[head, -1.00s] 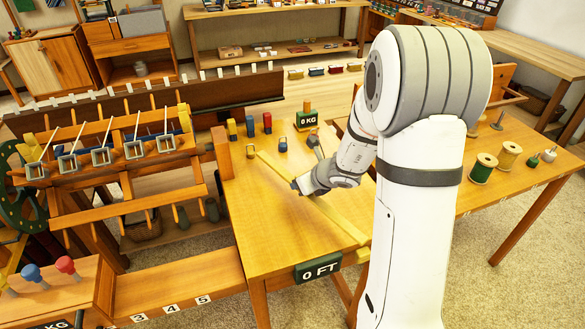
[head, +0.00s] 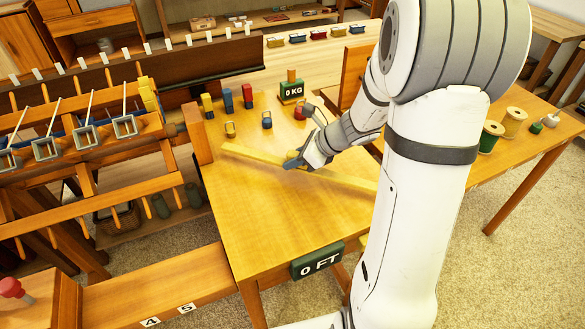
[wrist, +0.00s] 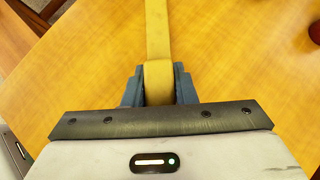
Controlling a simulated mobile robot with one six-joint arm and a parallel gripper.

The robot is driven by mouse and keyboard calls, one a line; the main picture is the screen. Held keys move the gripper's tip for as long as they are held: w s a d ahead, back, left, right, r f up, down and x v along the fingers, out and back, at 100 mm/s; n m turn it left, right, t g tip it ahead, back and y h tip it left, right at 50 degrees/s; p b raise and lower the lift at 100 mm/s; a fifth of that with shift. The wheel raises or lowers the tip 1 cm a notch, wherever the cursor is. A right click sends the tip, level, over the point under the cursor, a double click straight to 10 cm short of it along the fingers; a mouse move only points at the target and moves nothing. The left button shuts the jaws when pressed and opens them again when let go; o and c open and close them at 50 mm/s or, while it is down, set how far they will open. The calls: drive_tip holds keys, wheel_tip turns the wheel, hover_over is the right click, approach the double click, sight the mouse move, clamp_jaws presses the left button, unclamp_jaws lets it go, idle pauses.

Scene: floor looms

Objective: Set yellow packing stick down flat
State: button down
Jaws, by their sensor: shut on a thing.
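The yellow packing stick (head: 255,155) is a long flat bar over the wooden table (head: 235,220) in the head view. It runs from the upper left to behind my arm at the right. My gripper (head: 300,163) is shut on it near the middle. In the wrist view the stick (wrist: 157,35) runs away from me between the two blue-grey fingers of my gripper (wrist: 158,85). I cannot tell whether the stick touches the tabletop. Its right end is hidden behind my arm.
Several coloured blocks (head: 228,100) and a 0 KG sign (head: 291,90) stand along the table's back. A 0 FT sign (head: 317,260) hangs at its front edge. A loom frame (head: 90,140) stands at the left. Thread spools (head: 490,137) stand on the right table. The table's front left is clear.

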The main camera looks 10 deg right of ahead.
drive_tip(key=shift+f+b, duration=0.35)
drive_tip(key=shift+f, duration=1.5)
drive_tip(key=shift+s, duration=0.1)
drive_tip(key=c, duration=1.2)
unclamp_jaws()
drive_tip(key=shift+f, duration=0.1)
